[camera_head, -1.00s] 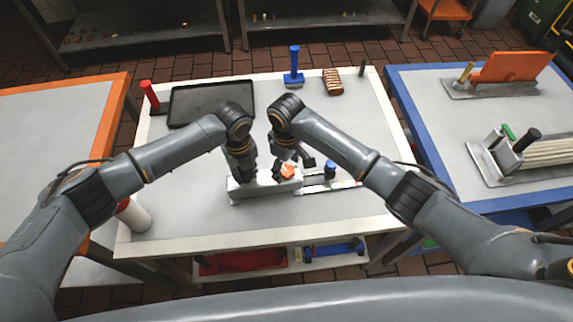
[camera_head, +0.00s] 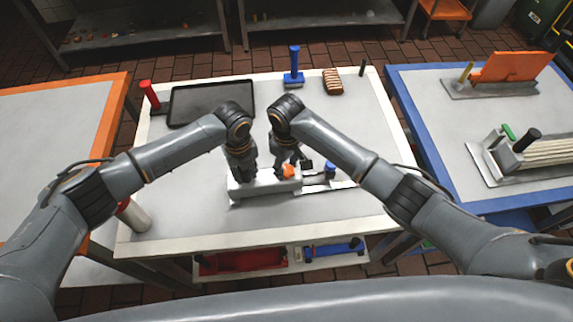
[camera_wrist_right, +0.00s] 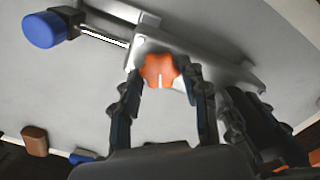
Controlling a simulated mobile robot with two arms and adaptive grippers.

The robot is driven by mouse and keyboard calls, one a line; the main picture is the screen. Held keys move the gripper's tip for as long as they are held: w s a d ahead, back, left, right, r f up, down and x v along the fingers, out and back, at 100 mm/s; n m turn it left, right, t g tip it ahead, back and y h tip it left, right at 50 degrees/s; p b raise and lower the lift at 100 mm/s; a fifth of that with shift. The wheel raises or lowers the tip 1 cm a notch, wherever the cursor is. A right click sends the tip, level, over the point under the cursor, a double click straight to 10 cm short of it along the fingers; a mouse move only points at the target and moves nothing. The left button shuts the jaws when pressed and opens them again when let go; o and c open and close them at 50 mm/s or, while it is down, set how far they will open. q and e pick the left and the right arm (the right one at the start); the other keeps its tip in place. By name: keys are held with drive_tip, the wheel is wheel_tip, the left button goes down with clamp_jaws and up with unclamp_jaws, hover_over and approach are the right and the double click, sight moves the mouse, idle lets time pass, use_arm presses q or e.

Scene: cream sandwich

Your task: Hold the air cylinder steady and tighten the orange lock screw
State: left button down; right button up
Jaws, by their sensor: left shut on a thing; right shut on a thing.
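The air cylinder (camera_head: 262,187) is a pale grey block lying on the white-framed table, with a rod and a blue knob (camera_head: 330,168) on its right side. My left gripper (camera_head: 243,178) is shut on the air cylinder's left part; its fingertips are partly hidden by the arm. The orange lock screw (camera_head: 288,171) is a star-shaped knob on the block. In the right wrist view, the lock screw (camera_wrist_right: 159,71) sits between the two fingers of my right gripper (camera_wrist_right: 162,85). My right gripper (camera_head: 284,172) is shut on it.
A black tray (camera_head: 211,102), a red-handled tool (camera_head: 150,95), a blue-handled tool (camera_head: 294,68) and a brown ridged piece (camera_head: 332,82) stand at the back of the table. A white cylinder (camera_head: 136,216) is at the left edge. The front of the tabletop is clear.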

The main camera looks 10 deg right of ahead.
sight(286, 170)
drive_tip(key=shift+m, duration=2.4)
drive_tip(key=shift+w, duration=0.1)
drive_tip(key=o, duration=1.2)
drive_tip(key=shift+c, duration=0.2)
wheel_tip(286, 170, up, 12)
use_arm(q)
drive_tip(key=c, duration=0.9)
unclamp_jaws()
